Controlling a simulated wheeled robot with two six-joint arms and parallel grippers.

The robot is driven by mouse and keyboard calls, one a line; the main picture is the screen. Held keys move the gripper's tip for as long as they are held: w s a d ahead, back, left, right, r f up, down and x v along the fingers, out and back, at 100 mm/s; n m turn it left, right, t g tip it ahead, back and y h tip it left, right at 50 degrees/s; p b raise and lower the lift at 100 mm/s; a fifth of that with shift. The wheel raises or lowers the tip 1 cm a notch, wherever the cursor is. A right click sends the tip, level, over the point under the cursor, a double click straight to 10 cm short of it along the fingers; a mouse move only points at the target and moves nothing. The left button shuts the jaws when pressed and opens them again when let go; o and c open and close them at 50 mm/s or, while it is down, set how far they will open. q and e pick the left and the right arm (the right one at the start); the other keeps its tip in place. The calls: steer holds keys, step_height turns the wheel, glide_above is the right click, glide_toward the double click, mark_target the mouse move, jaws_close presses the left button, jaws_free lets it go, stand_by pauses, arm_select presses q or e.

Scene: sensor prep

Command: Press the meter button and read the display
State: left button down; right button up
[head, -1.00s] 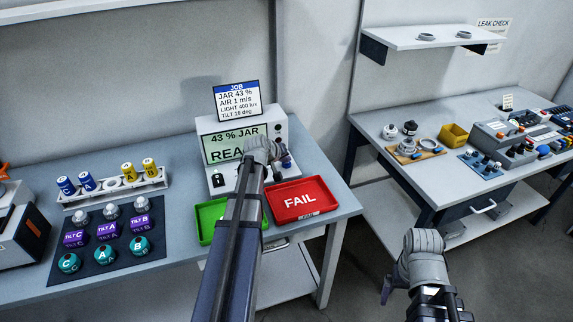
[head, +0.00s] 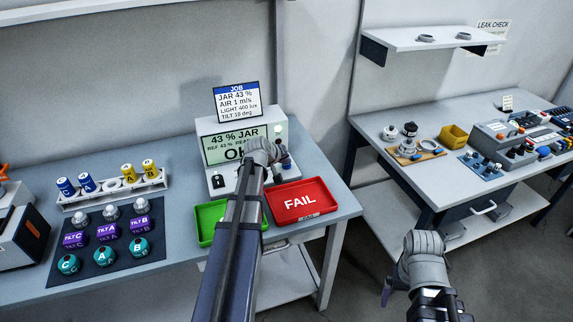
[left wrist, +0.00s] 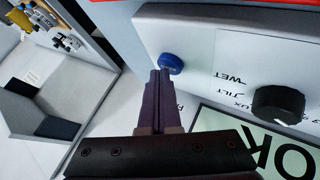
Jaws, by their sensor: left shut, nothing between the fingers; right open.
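The meter (head: 207,130) stands at the back of the left bench. Its display (head: 222,148) reads "43 % JAR", a smaller "REF 43 %" line partly covered, and a large word starting with O behind my gripper. In the left wrist view the display (left wrist: 240,125) shows "OK" upside down. A round blue button (left wrist: 171,63) is at my left gripper's fingertips (left wrist: 160,74); I cannot tell whether they touch it. My left gripper (head: 272,156) is shut and empty in front of the meter. My right gripper (head: 390,287) is open and empty, right of the bench.
A job card (head: 237,101) stands above the meter. A green tray (head: 207,222) and a red FAIL tray (head: 299,199) lie in front. Several sensors sit on a dark mat (head: 75,268), with a battery rack (head: 112,188) behind. A black knob (left wrist: 278,104) is near the blue button.

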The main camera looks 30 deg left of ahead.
mark_target(286, 167)
arm_select(q)
steer(key=shift+r+p, duration=0.5)
steer(key=shift+r, duration=0.2)
step_height(286, 167, up, 5)
steer(key=p, duration=0.5)
stand_by(0.6)
